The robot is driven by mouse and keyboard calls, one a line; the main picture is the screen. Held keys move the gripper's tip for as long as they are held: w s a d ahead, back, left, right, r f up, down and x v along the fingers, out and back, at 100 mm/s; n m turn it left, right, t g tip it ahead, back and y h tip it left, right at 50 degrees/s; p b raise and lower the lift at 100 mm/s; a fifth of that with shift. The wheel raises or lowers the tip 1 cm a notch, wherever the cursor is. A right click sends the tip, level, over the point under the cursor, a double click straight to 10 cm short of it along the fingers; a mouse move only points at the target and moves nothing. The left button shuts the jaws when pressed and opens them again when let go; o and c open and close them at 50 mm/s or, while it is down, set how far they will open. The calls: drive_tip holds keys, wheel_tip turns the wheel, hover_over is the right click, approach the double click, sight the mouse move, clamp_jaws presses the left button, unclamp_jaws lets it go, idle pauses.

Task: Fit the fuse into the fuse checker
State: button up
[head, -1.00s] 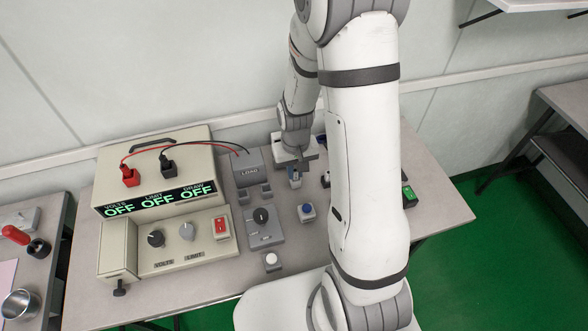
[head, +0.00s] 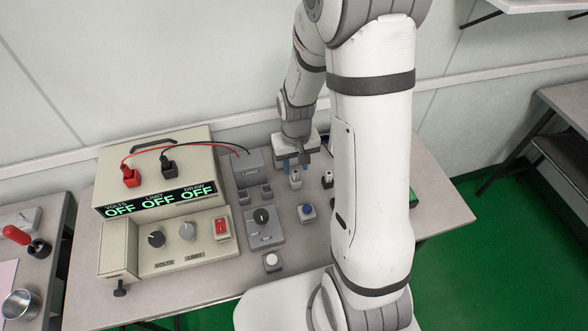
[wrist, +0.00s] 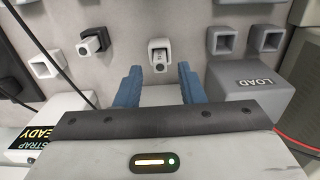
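My gripper (wrist: 157,88) has two blue fingers spread apart with nothing between them. It also shows in the head view (head: 296,163), just behind a small light block with a dark opening or top (head: 295,179). In the wrist view this block (wrist: 158,62) sits upright on the grey panel, beyond the gap between the fingertips and apart from them.
Square sockets (wrist: 222,40) and (wrist: 268,40) stand near the grey LOAD box (wrist: 250,82). Another pale socket (wrist: 45,65) is at the left.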

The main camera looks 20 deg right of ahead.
sight(296, 172)
wheel_tip(296, 172, up, 8)
drive_tip(key=s+r+t, duration=0.2)
drive_tip(key=s+r, duration=1)
drive_tip(key=s, duration=0.2)
drive_tip(key=shift+a+r+t, duration=0.15)
drive_tip(key=shift+a+t, duration=0.1)
drive_tip(key=shift+t, duration=0.15)
idle(0.8)
drive_tip(key=shift+d, duration=0.1)
